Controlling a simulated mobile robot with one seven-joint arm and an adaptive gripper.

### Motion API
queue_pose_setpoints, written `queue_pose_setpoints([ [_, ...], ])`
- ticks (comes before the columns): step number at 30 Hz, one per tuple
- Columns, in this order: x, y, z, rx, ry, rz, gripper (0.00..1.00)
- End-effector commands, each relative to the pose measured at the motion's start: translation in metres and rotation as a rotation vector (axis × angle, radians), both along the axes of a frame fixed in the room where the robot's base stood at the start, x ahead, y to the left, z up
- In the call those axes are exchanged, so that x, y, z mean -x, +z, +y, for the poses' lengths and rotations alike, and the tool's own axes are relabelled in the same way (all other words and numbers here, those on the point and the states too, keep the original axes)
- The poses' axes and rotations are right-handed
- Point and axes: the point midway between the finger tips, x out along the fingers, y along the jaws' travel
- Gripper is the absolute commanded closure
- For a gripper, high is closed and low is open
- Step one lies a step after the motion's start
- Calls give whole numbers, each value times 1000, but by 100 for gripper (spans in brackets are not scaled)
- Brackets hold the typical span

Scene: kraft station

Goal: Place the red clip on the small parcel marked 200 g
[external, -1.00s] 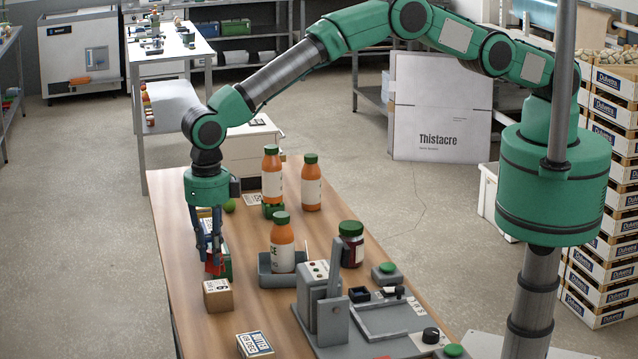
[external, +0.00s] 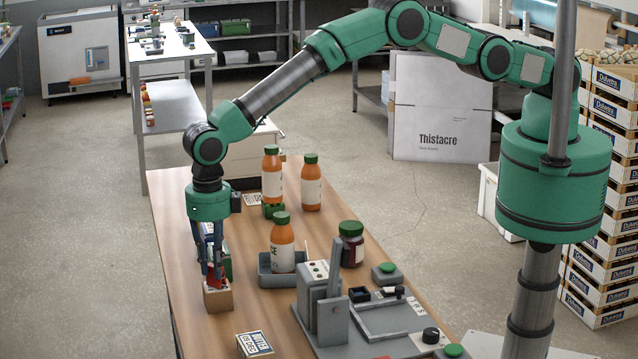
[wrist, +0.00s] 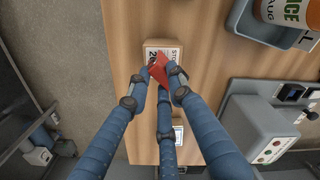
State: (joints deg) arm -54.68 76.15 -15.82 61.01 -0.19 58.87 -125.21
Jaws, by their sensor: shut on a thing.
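The small cardboard parcel (external: 219,299) stands on the wooden table below my gripper. In the wrist view the parcel (wrist: 150,44) has a white label, and the part I can read looks like "20"; the rest is covered. My gripper (external: 214,276) points down and its fingers are shut on the red clip (external: 216,283). In the wrist view the red clip (wrist: 159,69) lies between the fingertips (wrist: 163,82), over the label. The clip is at the parcel's top; I cannot tell whether it touches. The fingers hide part of both.
A grey tray (external: 265,281) with an orange bottle (external: 282,250) stands to the right, and a dark jar (external: 351,246) beyond it. A grey machine (external: 322,310) is at the front right. Another labelled box (external: 256,345) lies in front. Table between them is clear.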

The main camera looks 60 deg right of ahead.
Motion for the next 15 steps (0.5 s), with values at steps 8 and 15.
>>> queue_pose_setpoints([
  [8, 0, -3, 0, 1, 0, 0, 68],
  [15, 0, -3, 0, 1, 0, 0, 61],
])
